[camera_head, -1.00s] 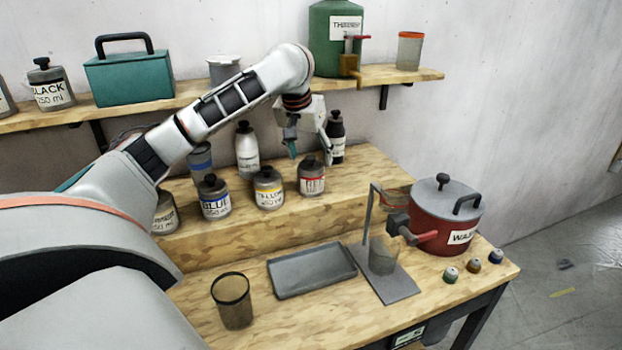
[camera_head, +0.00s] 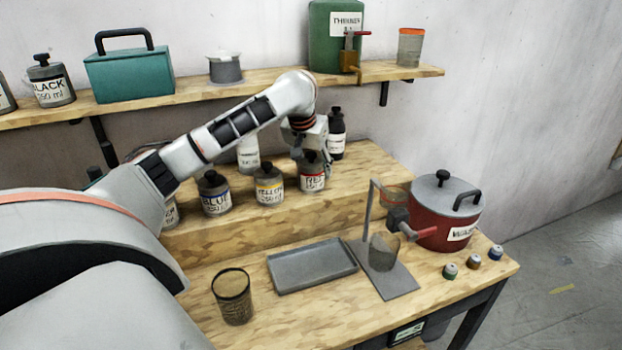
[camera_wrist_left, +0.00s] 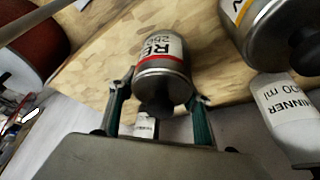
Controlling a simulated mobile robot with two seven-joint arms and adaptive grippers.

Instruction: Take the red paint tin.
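The red paint tin (camera_head: 312,181) is a grey tin with a dark knob and a red-striped label, upright on the raised wooden step at the back of the bench. In the left wrist view the tin (camera_wrist_left: 163,62) lies between the two teal fingers of my left gripper (camera_wrist_left: 160,103). In the head view my left gripper (camera_head: 311,158) is right above the tin, at its knob. The fingers are spread on either side of the tin's top; I see no clear grip. My right gripper is not in view.
The yellow tin (camera_head: 269,187) and the blue tin (camera_head: 214,193) stand left of the red one. A dark bottle (camera_head: 336,138) and a white bottle (camera_head: 248,156) stand behind. A tray (camera_head: 312,267), a mesh cup (camera_head: 233,297) and a red pot (camera_head: 437,222) are on the lower bench.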

